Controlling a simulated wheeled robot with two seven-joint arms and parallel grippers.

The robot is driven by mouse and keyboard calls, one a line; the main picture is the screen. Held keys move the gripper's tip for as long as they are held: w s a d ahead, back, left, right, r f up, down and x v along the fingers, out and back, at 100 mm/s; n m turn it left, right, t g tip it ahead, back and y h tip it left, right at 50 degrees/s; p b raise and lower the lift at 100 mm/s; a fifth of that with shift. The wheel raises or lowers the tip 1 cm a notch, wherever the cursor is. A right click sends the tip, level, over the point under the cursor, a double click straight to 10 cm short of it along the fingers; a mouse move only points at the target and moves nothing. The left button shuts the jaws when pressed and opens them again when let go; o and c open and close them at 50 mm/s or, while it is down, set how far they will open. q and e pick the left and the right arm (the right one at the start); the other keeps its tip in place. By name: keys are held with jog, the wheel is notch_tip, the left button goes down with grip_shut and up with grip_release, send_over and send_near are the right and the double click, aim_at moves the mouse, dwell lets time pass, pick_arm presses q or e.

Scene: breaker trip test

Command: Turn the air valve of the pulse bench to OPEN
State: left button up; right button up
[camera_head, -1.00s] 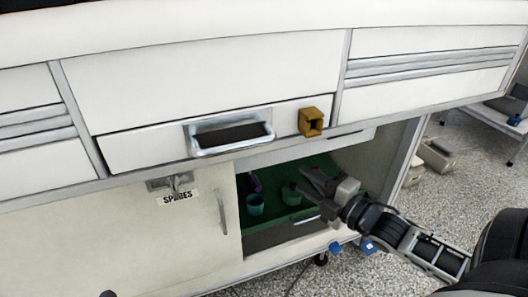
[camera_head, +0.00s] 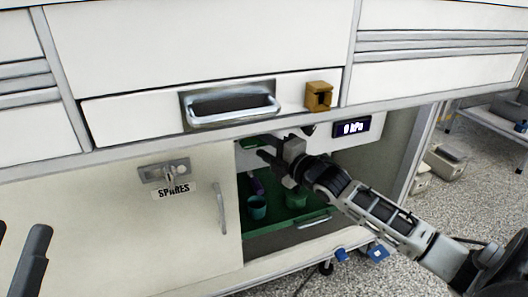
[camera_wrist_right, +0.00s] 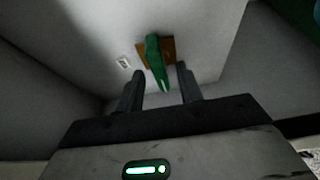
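In the right wrist view a green lever (camera_wrist_right: 156,62), likely the air valve's handle, stands out from a brown plate (camera_wrist_right: 169,48) on a pale panel. A small white label (camera_wrist_right: 124,62) sits left of it. My right gripper (camera_wrist_right: 160,88) is open, its two fingers on either side of the lever's near end, with no clear contact. In the head view my right gripper (camera_head: 264,152) reaches into the open bay under the drawer; the valve cannot be made out clearly there. My left gripper (camera_head: 18,245) shows at the lower left edge, fingers apart and empty.
A display (camera_head: 352,127) reads 0 hPa. A tan box-like part (camera_head: 319,96) is on the drawer front, beside the drawer handle (camera_head: 232,106). A closed door (camera_head: 120,225) labelled SPARES is left of the bay. A green tray with cups (camera_head: 257,208) is inside.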

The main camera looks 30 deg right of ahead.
pick_arm(q)
jog(key=shift+s+r+m+h, duration=0.1)
jog(key=shift+r+m+h, duration=0.2)
jog(key=shift+m, duration=0.1)
pick_arm(e)
jog(key=shift+w, duration=0.35)
grip_shut()
